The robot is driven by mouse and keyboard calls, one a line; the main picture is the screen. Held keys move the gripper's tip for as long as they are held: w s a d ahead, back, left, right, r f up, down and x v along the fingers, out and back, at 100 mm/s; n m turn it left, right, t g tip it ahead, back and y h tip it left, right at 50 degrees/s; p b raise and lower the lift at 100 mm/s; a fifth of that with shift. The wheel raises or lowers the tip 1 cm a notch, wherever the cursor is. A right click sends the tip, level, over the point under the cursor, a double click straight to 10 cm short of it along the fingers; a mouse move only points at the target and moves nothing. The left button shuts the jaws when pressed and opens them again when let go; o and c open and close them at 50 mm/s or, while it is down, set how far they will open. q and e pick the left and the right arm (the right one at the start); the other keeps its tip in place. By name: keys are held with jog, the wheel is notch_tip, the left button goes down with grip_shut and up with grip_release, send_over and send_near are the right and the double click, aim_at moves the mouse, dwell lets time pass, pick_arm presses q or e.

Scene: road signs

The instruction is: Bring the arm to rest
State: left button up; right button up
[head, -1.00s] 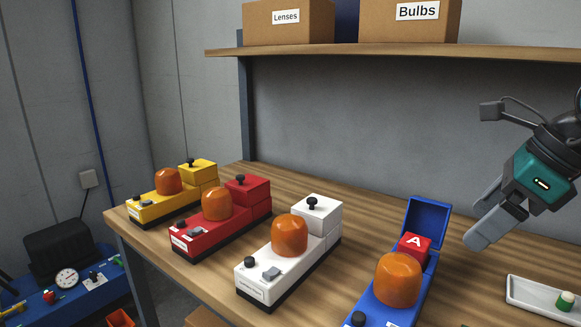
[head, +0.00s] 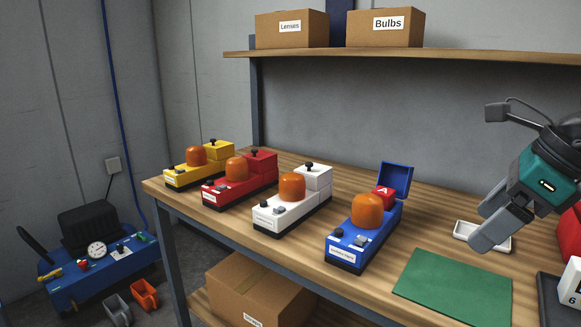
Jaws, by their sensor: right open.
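My right gripper (head: 484,226) comes in from the right edge and hangs over the right part of the wooden workbench (head: 335,280). Its two grey fingers are apart, with nothing seen between them. It is to the right of the blue beacon unit (head: 345,250), whose lid stands open with a red block marked A (head: 384,196) inside. The gripper hides part of a white tray (head: 466,230) behind it. My left gripper is out of view.
White (head: 265,217), red (head: 218,193) and yellow (head: 180,175) beacon units stand left of the blue one. A green mat (head: 450,287) lies at the front. A shelf (head: 300,53) holds boxes. A blue toolbox-like unit (head: 75,290) stands at lower left.

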jog(key=s+a+f+m+t+y+p, duration=0.25)
jog(key=a+m+y, duration=0.85)
jog(key=a+y, duration=0.7)
jog(key=w+d+f+m+t+h+p, duration=0.1)
jog(key=d+f+m+t+h, duration=0.2)
jog(key=f+m+t+h, duration=0.6)
jog(key=d+f+m+t+h+p, duration=0.1)
jog(key=d+f+m+t+h, duration=0.25)
jog(key=m, duration=1.05)
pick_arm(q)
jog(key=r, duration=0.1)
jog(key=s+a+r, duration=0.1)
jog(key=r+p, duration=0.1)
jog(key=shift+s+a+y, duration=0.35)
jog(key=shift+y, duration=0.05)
pick_arm(e)
jog(key=s+f+m+g+h, duration=0.3)
jog(key=s+f+m+g, duration=0.1)
jog(key=f, duration=0.6)
jog(key=s+d+f+m+g+h, duration=0.1)
jog(key=s+f+m+g+h, duration=0.3)
jog(key=s+f, duration=0.5)
notch_tip(320, 180, down, 2)
jog(key=shift+s+d+m, duration=0.15)
jog(key=shift+d+m, duration=0.1)
jog(key=shift+m, duration=0.65)
